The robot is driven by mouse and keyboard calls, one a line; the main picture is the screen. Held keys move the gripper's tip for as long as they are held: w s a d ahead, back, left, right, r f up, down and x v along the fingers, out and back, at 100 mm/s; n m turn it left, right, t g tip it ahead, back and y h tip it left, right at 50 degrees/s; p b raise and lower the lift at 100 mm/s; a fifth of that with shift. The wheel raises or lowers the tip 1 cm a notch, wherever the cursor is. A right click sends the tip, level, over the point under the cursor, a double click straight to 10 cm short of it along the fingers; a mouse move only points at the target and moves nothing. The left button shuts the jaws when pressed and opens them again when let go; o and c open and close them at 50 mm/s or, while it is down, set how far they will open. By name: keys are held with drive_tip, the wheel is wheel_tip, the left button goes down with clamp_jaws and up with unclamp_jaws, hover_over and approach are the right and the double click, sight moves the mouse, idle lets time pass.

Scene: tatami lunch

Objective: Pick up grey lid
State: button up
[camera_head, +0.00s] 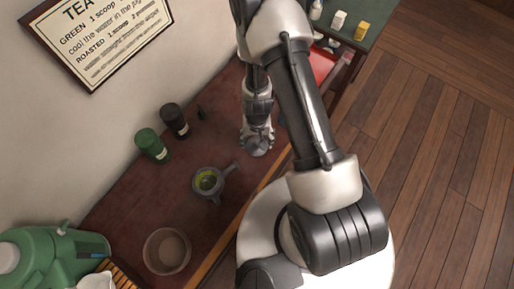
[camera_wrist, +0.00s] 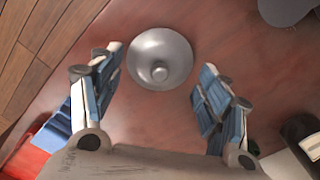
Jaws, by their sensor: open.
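The grey lid (camera_wrist: 145,52) is a round, shiny disc with a small knob at its centre. It lies on the reddish-brown counter in the wrist view, between and slightly beyond my fingertips. My gripper (camera_wrist: 160,72) is open and empty, with one blue-padded finger on each side of the lid. In the head view the lid (camera_head: 257,148) shows just below my gripper (camera_head: 258,128), which points down over the counter. Whether the fingers touch the lid cannot be told.
A grey side-handled pot (camera_head: 222,188), uncovered with green inside, stands nearby. A green canister (camera_head: 152,145) and a dark canister (camera_head: 174,121) stand by the wall. A bowl (camera_head: 167,251) and a green machine (camera_head: 45,258) are at lower left. A red tray (camera_head: 324,66) lies behind my arm.

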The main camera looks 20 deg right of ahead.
wheel_tip(320, 180, down, 2)
drive_tip(key=shift+b, duration=0.55)
drive_tip(key=shift+r, duration=0.1)
drive_tip(key=shift+s, duration=0.1)
drive_tip(key=c, duration=1.4)
